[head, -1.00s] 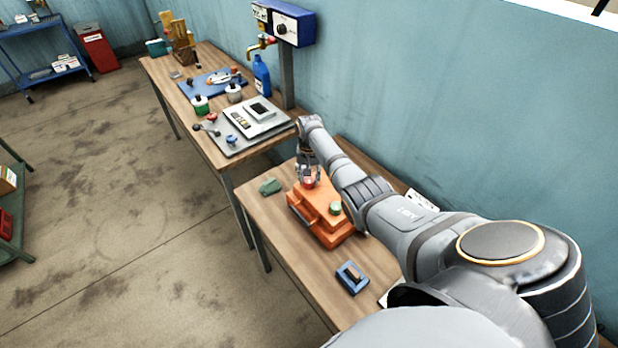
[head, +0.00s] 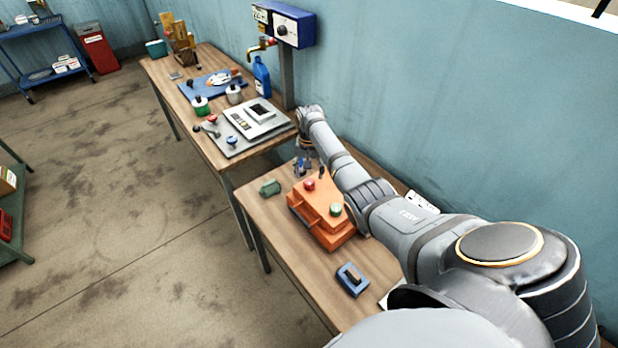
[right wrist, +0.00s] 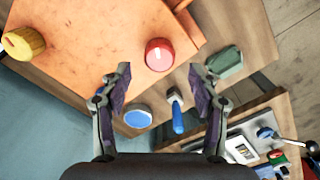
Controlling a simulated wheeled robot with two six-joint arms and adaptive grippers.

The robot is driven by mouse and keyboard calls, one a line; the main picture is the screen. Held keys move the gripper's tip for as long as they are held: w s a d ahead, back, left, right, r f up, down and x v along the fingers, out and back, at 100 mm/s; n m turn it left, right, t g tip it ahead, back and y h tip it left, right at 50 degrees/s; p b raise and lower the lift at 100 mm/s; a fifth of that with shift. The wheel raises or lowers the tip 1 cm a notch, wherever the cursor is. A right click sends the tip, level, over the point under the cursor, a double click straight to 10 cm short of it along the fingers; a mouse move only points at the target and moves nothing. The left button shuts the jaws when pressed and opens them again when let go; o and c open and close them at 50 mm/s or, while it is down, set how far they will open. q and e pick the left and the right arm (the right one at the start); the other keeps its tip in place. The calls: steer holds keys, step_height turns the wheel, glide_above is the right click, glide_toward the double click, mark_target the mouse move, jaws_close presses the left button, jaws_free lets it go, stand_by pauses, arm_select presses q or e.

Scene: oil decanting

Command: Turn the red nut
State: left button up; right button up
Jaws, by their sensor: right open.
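The red nut (head: 309,185) sits on the top of the orange block (head: 322,229), near its far end. In the right wrist view my right gripper (right wrist: 158,84) is open and empty, with the red nut (right wrist: 159,55) ahead of the gap between the fingers. My left gripper is not in view.
A green object (head: 270,187) lies left of the block, and a blue item (head: 352,279) lies near the front edge. In the right wrist view a blue-handled tool (right wrist: 177,115) and a blue disc (right wrist: 138,116) lie beside the block. A second table (head: 183,98) holds a scale and bottles.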

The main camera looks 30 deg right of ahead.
mark_target(309, 181)
step_height(309, 181, up, 9)
steer(key=shift+f, duration=0.2)
steer(key=shift+a+f, duration=0.1)
stand_by(0.4)
